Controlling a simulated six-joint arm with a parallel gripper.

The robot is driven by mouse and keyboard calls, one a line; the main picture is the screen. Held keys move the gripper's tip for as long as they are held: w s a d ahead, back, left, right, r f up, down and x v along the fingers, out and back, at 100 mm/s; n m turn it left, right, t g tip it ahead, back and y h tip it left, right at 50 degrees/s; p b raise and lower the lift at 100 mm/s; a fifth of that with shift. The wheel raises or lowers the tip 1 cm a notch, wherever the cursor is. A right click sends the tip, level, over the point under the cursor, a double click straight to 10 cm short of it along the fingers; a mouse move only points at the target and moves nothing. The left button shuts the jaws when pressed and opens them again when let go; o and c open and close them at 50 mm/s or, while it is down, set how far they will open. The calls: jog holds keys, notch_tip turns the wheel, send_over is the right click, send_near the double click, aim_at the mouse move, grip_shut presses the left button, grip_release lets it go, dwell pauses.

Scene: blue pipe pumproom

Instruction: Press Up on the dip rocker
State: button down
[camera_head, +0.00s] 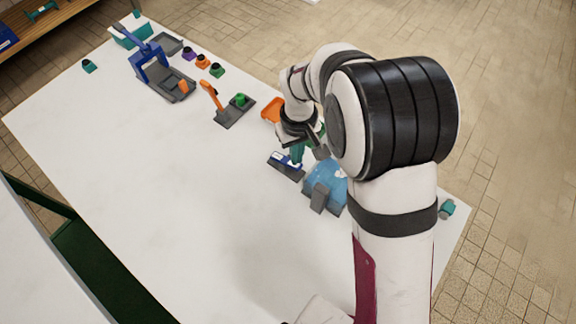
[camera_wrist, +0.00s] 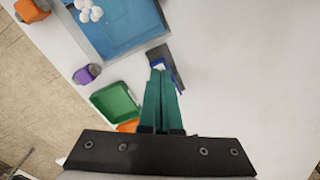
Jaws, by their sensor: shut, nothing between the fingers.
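A small dark grey base with a blue and white rocker on top (camera_head: 284,160), which looks like the dip rocker, lies on the white table under my gripper. In the wrist view, the rocker's grey base (camera_wrist: 172,66) shows just beyond the fingertips, and the fingers hide part of it. No Up mark can be read. My gripper (camera_head: 297,156) has teal fingers and points down at the rocker's right part. The fingertips (camera_wrist: 161,72) are together and empty. I cannot tell whether they touch the rocker.
A blue tray (camera_head: 338,178) with white balls stands close beside the rocker. In the wrist view a green tray (camera_wrist: 117,103) and a purple piece (camera_wrist: 87,73) are near. A grey base with an orange lever (camera_head: 212,96) is farther left. The table's left front is clear.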

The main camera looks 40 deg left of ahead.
jog(key=shift+f, duration=0.1)
jog(key=shift+f, duration=1.5)
notch_tip(320, 180, up, 8)
jog(key=shift+r, duration=0.25)
dwell(0.5)
